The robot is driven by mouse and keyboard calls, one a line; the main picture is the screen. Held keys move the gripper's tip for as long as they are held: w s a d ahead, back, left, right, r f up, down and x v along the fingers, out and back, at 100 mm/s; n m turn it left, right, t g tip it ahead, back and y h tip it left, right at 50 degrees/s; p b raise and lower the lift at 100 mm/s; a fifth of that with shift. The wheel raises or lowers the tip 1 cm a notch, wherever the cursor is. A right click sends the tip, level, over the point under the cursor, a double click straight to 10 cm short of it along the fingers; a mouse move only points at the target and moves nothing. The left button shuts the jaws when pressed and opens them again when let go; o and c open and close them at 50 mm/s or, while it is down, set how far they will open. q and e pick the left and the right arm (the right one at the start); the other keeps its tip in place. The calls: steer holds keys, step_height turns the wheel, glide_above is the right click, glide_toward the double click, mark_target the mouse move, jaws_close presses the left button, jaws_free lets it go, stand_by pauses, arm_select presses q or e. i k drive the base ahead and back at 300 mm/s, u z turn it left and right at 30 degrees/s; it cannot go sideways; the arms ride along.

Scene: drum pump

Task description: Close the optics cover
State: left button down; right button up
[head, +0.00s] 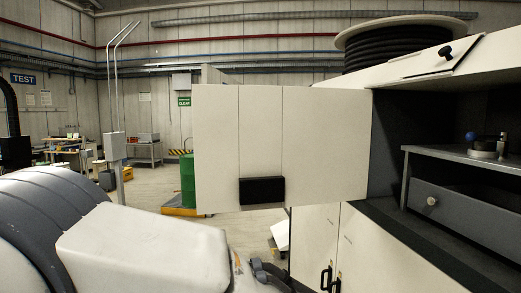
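A wide pale panel (300,145), which appears to be the optics cover, stands swung out to the left from the front of a pale cabinet (430,75). A black block-shaped handle (262,190) is on its lower part. The cabinet's dark compartment (388,130) is open to view. My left arm comes in from the lower left. A dark part at its end, seemingly my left gripper (270,274), shows below the panel and apart from the handle. Its fingers are not clear. My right gripper is not in view.
Inside the cabinet are a grey shelf (470,155) and a drawer with a round knob (432,200). Lower doors (345,240) have black handles. A hose reel (400,40) sits on top. A green drum (187,180) stands behind the panel. Open floor lies at left.

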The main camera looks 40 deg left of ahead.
mark_target(256, 148)
steer(key=u, duration=2.6)
steer(key=i, duration=3.8)
steer(key=z, duration=4.05)
steer(key=i, duration=1)
